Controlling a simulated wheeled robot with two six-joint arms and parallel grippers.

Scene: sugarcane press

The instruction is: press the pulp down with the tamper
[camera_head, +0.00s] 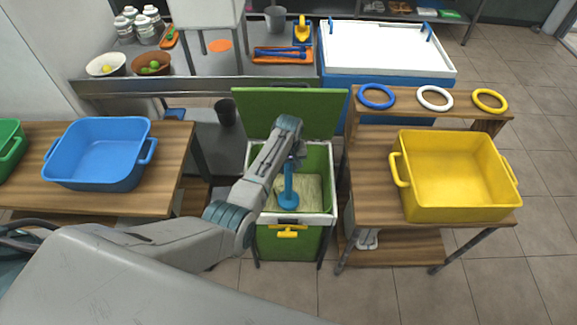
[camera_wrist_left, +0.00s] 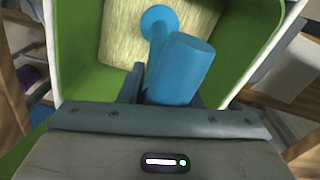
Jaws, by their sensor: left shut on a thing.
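The blue tamper (camera_head: 288,185) stands roughly upright inside the open green press box (camera_head: 275,243), its round foot over the pale yellowish pulp (camera_head: 311,187). My left gripper (camera_head: 297,158) is shut on the tamper's upper handle. In the left wrist view the thick blue handle (camera_wrist_left: 180,72) of the tamper sits at the gripper, and its round foot shows against the pulp (camera_wrist_left: 120,35). I cannot tell whether the foot touches the pulp. The green lid (camera_head: 290,112) stands open behind the box. My right gripper is not in view.
A blue tub (camera_head: 97,155) stands on the wooden table at left. A yellow tub (camera_head: 455,175) stands on the wooden table at right, with blue, white and yellow rings (camera_head: 435,90) behind it. A white-topped blue chest (camera_head: 390,50) is at the back.

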